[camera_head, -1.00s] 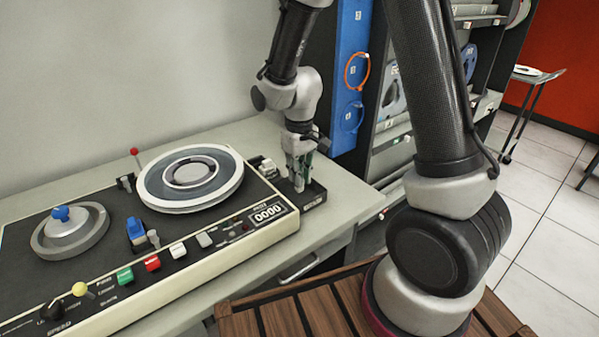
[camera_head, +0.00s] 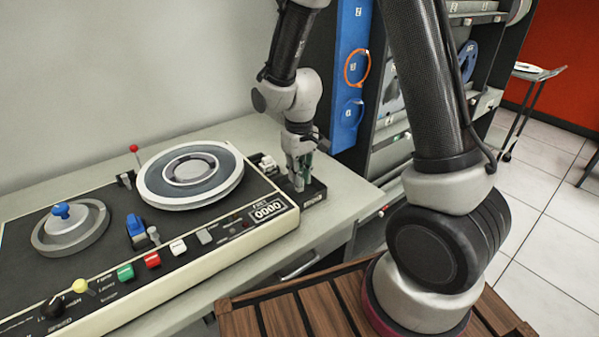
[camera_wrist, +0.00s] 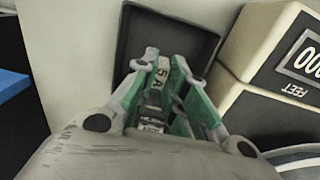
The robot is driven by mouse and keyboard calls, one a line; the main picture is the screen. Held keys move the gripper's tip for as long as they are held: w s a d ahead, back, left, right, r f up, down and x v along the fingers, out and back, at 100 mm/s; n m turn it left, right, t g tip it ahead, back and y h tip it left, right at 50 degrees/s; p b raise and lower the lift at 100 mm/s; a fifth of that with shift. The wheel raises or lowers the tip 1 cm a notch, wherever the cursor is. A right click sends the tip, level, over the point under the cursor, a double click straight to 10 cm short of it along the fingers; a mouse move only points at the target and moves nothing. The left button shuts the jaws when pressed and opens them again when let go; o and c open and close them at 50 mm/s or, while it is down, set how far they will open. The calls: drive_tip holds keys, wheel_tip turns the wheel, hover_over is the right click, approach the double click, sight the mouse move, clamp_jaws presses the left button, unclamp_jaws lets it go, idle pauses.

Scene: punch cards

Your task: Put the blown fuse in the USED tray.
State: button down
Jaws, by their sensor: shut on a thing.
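My gripper (camera_head: 299,187) is pointed down at the small dark tray (camera_head: 317,190) at the right end of the console. In the wrist view, my gripper (camera_wrist: 163,72) has its green-padded fingers shut on a small fuse (camera_wrist: 152,82) marked "5A". The fuse's lower part is partly hidden between the fingers. The black tray (camera_wrist: 195,38) lies beneath and beyond the fingertips, its inside looking empty where visible. I cannot tell whether the fuse touches the tray floor. The tray's front label is too small to read.
The tape console (camera_head: 240,240) with its reel platter (camera_head: 190,175) and "0000" counter (camera_head: 268,210) stands close left of the tray. A blue panel (camera_head: 349,75) and grey cabinet stand behind to the right. Bare bench top (camera_head: 345,190) lies right of the tray.

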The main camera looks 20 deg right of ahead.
drive_tip(key=shift+f, duration=0.65)
drive_tip(key=c, duration=1.4)
unclamp_jaws()
drive_tip(key=shift+c, duration=0.8)
drive_tip(key=shift+r, duration=4.05)
